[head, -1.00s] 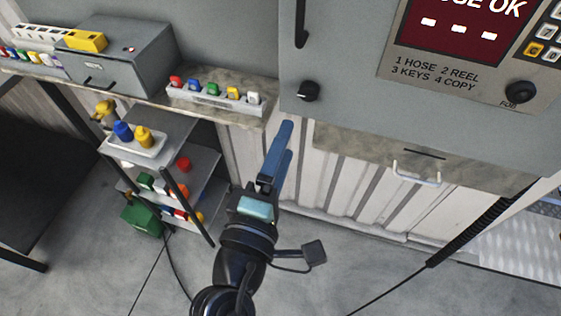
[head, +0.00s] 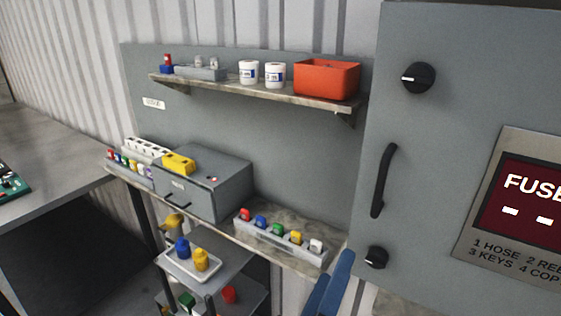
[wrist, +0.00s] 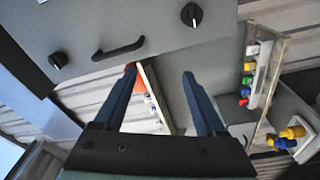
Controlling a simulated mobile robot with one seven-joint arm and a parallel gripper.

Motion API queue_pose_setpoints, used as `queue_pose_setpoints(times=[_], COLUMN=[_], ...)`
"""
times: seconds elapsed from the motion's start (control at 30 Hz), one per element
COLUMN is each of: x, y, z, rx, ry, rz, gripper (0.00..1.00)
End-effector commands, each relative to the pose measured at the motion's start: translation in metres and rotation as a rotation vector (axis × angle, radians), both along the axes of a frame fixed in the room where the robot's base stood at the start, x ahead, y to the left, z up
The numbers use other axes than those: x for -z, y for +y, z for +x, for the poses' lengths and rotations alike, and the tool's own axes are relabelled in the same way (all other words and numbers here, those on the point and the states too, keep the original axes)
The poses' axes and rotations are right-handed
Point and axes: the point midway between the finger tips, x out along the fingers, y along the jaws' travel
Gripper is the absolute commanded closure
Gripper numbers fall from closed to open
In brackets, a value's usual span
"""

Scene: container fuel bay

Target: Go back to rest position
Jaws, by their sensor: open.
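My gripper (head: 329,288) shows at the bottom edge of the head view, only its blue fingers in sight, in front of the lower counter near the grey cabinet. In the wrist view my gripper (wrist: 159,72) has its two blue fingers well apart. Nothing is held between them; the shelf edge and the wall show in the gap behind. The rest of my arm is out of the head view.
The grey cabinet (head: 440,110) with a black handle and knobs stands at right. A tray of coloured pieces (head: 280,240) and a grey box (head: 205,185) sit on the counter. A shelf (head: 250,92) holds a red bin (head: 327,79). A small cart (head: 225,268) stands below.

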Motion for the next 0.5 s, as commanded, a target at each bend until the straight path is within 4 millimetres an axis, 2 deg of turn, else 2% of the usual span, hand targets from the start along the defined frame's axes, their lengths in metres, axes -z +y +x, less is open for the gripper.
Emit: queue_pose_setpoints(times=[0.03, 0.13, 0.17, 0.2, 0.3, 0.4, 0.5], x=[-0.037, -0.107, -0.129, -0.158, -0.227, -0.282, -0.317], y=[0.004, 0.018, 0.023, 0.028, 0.042, 0.055, 0.063], z=[0.011, 0.023, 0.024, 0.022, 0.009, -0.012, -0.033], rx=[-0.054, -0.201, -0.251, -0.322, -0.512, -0.689, -0.825], ry=[-0.122, -0.346, -0.409, -0.493, -0.677, -0.807, -0.886], rz=[0.111, 0.339, 0.403, 0.486, 0.664, 0.791, 0.874], gripper=[0.27, 0.27, 0.27, 0.27, 0.27, 0.27, 0.27])
